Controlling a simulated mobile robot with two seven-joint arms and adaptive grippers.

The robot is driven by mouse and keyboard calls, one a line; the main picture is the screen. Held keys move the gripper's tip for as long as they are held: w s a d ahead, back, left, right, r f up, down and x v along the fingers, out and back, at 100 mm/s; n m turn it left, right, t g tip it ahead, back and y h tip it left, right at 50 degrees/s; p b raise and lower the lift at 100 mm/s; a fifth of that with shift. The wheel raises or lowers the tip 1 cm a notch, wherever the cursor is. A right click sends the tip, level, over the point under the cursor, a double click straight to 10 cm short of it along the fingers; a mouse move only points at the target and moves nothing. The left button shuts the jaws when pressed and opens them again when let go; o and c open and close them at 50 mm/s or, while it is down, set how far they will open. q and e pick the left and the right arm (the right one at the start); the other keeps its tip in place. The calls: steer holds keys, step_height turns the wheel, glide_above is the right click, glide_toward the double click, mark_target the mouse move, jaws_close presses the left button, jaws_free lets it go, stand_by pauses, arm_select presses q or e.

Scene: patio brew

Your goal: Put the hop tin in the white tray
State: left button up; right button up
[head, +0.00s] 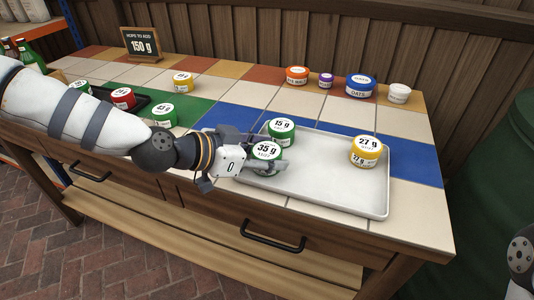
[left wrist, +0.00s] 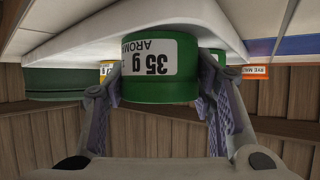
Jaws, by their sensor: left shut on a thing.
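The white tray (head: 300,197) lies on the tiled counter. My left gripper (head: 272,163) is over the tray's left part, shut around a green hop tin with a 35 g label (head: 266,150). The left wrist view, which is upside down, shows this tin (left wrist: 160,90) between the two fingers, close to the tray surface (left wrist: 130,18); I cannot tell whether it touches. A green 15 g tin (head: 282,131) stands in the tray just behind it. A yellow 27 g tin (head: 366,151) stands in the tray's right part. My right gripper is out of view.
A dark tray (head: 101,93) at left holds a red tin (head: 123,98). A green tin (head: 163,115) and a yellow tin (head: 183,83) stand near it. Several tubs, including a blue oats tub (head: 360,86), line the back edge. A sign (head: 142,44) reads 150 g.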

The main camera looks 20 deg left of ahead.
arm_select(q)
steer(key=o, duration=1.1)
steer(key=shift+f, duration=0.15)
steer(key=shift+o, duration=0.2)
steer(key=shift+r, duration=0.2)
steer(key=p+v, duration=0.4)
steer(key=v, duration=0.8)
steer(key=shift+p, duration=0.35)
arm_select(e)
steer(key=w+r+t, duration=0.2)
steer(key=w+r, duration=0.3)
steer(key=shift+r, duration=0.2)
